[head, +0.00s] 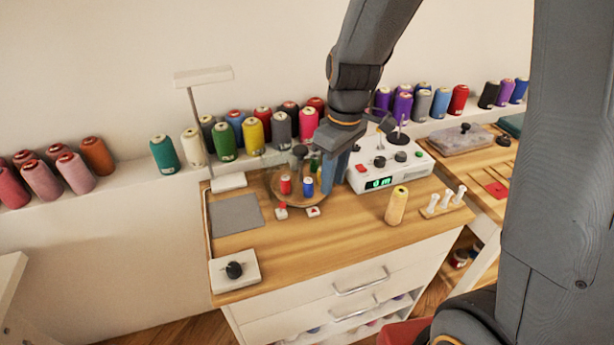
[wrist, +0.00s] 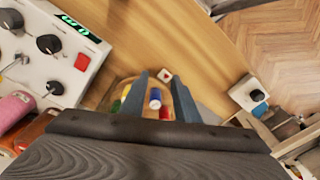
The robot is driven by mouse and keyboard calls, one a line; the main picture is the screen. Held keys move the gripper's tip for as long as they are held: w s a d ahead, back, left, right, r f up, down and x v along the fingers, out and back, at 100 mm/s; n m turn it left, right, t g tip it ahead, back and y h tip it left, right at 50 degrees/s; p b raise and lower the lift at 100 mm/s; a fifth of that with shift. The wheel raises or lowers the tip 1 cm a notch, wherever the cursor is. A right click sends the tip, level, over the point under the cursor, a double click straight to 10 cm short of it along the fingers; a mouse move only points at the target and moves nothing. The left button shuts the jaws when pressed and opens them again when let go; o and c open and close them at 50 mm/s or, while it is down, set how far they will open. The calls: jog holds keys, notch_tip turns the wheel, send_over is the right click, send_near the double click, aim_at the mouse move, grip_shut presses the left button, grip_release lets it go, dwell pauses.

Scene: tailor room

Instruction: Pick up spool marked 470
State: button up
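Small spools stand on a round wooden tray (head: 287,199) on the table. I make out a red spool (head: 286,185) and a blue spool (head: 308,187); others behind are partly hidden by my arm. No number is readable, so I cannot tell which is marked 470. My gripper (head: 331,186) points down at the tray's right side, just right of the blue spool. In the wrist view its two fingers (wrist: 161,76) are apart, with the blue spool (wrist: 155,98) seen between them, not visibly gripped. Yellow, green and red spools also show around the fingers, partly covered.
A white control box (head: 385,165) with knobs stands right of my gripper. A tan cone (head: 397,205) and a peg rack (head: 443,203) stand right. Large thread cones line the wall shelf. The table's front middle is clear.

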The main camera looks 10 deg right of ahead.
aim_at(308, 184)
jog(key=w+a+n+p, duration=0.1)
jog(key=w+a+r+n+p, duration=0.1)
jog(key=w+n, duration=0.1)
jog(key=w+a+n+p, duration=0.1)
jog(key=w+a, duration=0.1)
jog(key=shift+a+r+n, duration=0.1)
jog(key=shift+r+n, duration=0.2)
jog(key=shift+n, duration=0.1)
jog(key=shift+w+a+f+y, duration=0.15)
jog(key=shift+f, duration=0.35)
jog(key=shift+w+a+f+y, duration=0.1)
jog(key=shift+f+y, duration=0.05)
jog(key=shift+f, duration=0.35)
jog(key=shift+s+a+f+p, duration=0.1)
jog(key=shift+f+p, duration=0.6)
jog(key=shift+f, duration=0.8)
jog(key=shift+a+f+p, duration=0.1)
jog(key=shift+f+p, duration=0.6)
jog(key=shift+f, duration=0.75)
grip_shut()
